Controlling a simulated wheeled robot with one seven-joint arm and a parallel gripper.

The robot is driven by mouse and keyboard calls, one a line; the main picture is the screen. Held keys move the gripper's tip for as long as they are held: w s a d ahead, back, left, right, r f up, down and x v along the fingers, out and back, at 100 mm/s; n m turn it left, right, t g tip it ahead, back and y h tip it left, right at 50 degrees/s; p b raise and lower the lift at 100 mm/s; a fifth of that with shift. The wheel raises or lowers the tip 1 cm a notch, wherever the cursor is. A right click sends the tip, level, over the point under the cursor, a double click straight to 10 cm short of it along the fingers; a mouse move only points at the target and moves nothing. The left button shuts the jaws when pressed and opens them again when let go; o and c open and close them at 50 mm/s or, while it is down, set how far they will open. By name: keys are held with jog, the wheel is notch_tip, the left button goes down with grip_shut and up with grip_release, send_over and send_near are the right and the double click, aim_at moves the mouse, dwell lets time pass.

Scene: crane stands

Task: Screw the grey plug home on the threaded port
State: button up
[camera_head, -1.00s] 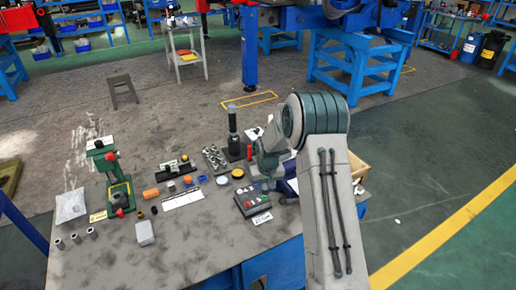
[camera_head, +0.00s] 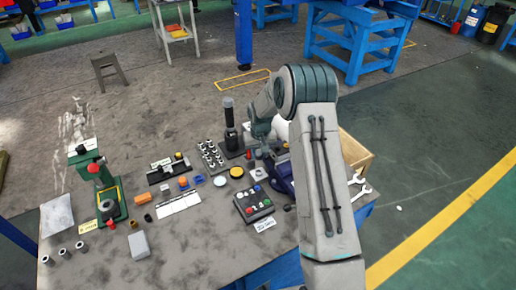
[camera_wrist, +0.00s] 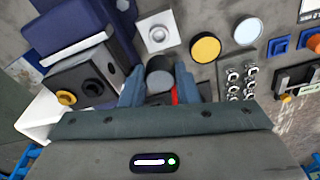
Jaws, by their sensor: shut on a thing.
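My gripper (camera_wrist: 159,88) is shut on a dark grey cylinder, which looks like the grey plug (camera_wrist: 160,73), in the wrist view. Its round face shows between the two blue-grey fingers; its lower part is hidden. A pale square plate with a round metal boss, likely the threaded port (camera_wrist: 158,33), lies apart from the plug, just above it in the wrist view. In the head view the plate (camera_head: 261,173) lies on the bench in front of my gripper (camera_head: 262,140). Thread detail is too small to tell.
A yellow disc (camera_wrist: 206,47) and a white disc (camera_wrist: 247,31) lie right of the plate. A bolt rack (camera_wrist: 240,82) stands nearby. A button box (camera_head: 253,204) stands on the bench.

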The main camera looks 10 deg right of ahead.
jog(key=shift+s+f+b, duration=0.1)
jog(key=shift+b, duration=0.25)
jog(key=shift+f, duration=0.25)
jog(key=b, duration=0.4)
send_over(258, 173)
jog(key=shift+s+d+f, duration=0.1)
jog(key=shift+s+f, duration=0.1)
jog(key=shift+f, duration=1.1)
jog(key=shift+s+d+f, duration=0.1)
jog(key=shift+s+f, duration=0.05)
jog(key=shift+f, duration=1.15)
jog(key=shift+f+b, duration=0.85)
jog(key=shift+b, duration=0.05)
jog(key=shift+a+f+m+b, duration=0.1)
jog(key=shift+a+m+b, duration=0.05)
jog(key=shift+m+b, duration=0.8)
jog(key=shift+m, duration=0.85)
jog(key=shift+m+h, duration=0.3)
jog(key=shift+m, duration=0.5)
